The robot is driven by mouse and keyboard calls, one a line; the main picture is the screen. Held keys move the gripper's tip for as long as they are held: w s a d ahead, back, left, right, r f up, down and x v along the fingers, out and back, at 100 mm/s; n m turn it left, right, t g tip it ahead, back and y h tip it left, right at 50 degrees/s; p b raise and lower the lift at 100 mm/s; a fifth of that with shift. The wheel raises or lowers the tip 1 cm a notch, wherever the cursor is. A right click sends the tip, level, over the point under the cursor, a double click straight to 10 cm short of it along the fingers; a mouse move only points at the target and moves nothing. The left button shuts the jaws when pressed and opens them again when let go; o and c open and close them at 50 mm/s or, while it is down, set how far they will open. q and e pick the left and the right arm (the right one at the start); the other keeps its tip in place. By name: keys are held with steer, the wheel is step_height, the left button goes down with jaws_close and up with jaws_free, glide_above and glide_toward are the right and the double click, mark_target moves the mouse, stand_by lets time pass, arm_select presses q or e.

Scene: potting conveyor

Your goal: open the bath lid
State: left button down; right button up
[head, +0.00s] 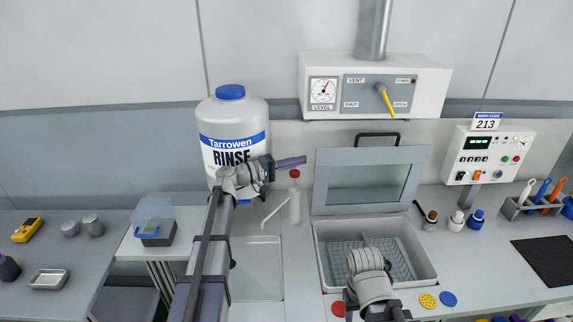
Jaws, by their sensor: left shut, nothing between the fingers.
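The bath (428,278) is a grey basin set in the counter, with a wire rack (400,262) inside. Its grey-framed lid (420,160) with a clear window stands raised at the back edge, so the basin is uncovered. The lid's dark handle (377,135) is at the top. My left gripper (298,161) is shut and empty, left of the lid and apart from it, in front of the rinse bottle. My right gripper (366,261) is over the front of the bath; its fingers are hidden behind its wrist.
A rinse bottle (225,120) and a red-capped bottle (295,205) stand left of the bath. A vent box (430,85) with a yellow lever hangs above. Small bottles (457,221), a control panel (500,165) and a tool rack (515,210) are at right.

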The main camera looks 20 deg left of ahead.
arm_select(q)
steer(key=shift+x, duration=1.7)
steer(key=shift+s, duration=0.1)
steer(key=s+d+f+b, duration=0.1)
steer(key=s+d, duration=0.1)
steer(key=s, duration=0.4)
steer(key=shift+s, duration=0.2)
steer(key=shift+f, duration=0.15)
steer(key=shift+s, duration=0.1)
